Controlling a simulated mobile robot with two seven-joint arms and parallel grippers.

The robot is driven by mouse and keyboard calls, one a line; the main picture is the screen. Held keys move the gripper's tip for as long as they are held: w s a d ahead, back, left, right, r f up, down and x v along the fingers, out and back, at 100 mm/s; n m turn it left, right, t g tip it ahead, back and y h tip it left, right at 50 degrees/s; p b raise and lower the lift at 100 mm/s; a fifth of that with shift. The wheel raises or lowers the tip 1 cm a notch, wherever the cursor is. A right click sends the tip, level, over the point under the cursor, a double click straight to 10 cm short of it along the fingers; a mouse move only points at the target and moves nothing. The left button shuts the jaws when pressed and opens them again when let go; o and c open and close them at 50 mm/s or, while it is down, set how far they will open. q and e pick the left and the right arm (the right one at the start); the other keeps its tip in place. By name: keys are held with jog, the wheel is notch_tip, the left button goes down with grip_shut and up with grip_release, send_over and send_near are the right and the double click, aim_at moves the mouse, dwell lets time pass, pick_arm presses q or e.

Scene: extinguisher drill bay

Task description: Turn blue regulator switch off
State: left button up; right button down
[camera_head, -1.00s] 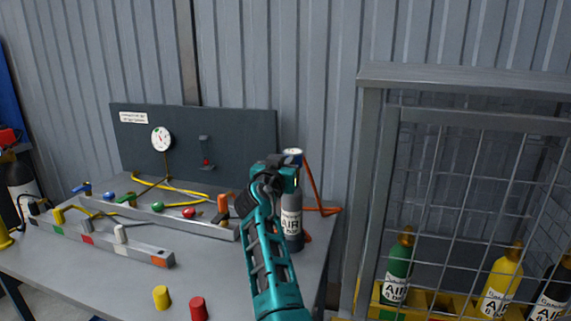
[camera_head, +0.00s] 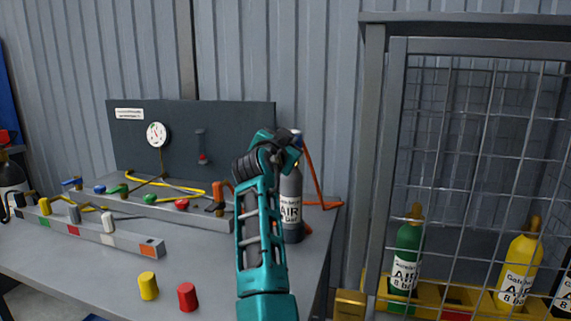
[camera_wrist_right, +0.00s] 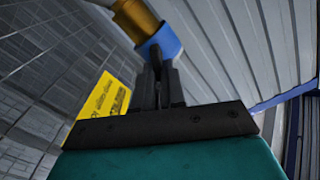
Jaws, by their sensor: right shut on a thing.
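A grey air bottle (camera_head: 291,212) stands upright at the right end of the workbench in the head view. A blue regulator switch (camera_head: 297,132) sits at its top, mostly hidden behind my right gripper (camera_head: 291,150). In the right wrist view the blue switch (camera_wrist_right: 164,42) shows next to a brass fitting (camera_wrist_right: 136,18). The dark fingers of my right gripper (camera_wrist_right: 157,58) are shut on the blue switch. Their exact contact is partly hidden. My left gripper is not in view.
A wire cage (camera_head: 470,150) with green and yellow bottles stands at the right. Valve rails (camera_head: 125,242) and a gauge panel (camera_head: 235,140) fill the bench's left. Yellow (camera_head: 148,286) and red (camera_head: 187,297) cylinders stand in front.

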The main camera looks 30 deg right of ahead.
pick_arm(q)
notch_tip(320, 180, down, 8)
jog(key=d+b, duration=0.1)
jog(key=b, duration=0.7)
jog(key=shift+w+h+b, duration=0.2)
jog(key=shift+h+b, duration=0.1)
jog(key=shift+b, duration=0.1)
pick_arm(e)
jog(key=shift+s+d+f+m, duration=0.1)
jog(key=shift+f+m, duration=0.1)
jog(key=shift+m, duration=1.85)
jog(key=shift+s+d+f+m, duration=0.1)
jog(key=shift+f+m, duration=0.1)
jog(key=shift+m, duration=1.8)
jog(key=shift+s+d+f+m, duration=0.1)
jog(key=shift+f+m, duration=0.1)
jog(key=shift+m, duration=1.85)
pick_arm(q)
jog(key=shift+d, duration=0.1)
pick_arm(e)
jog(key=c, duration=1.2)
grip_release()
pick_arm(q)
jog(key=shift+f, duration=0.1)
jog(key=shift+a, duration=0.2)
pick_arm(e)
jog(key=shift+a, duration=0.1)
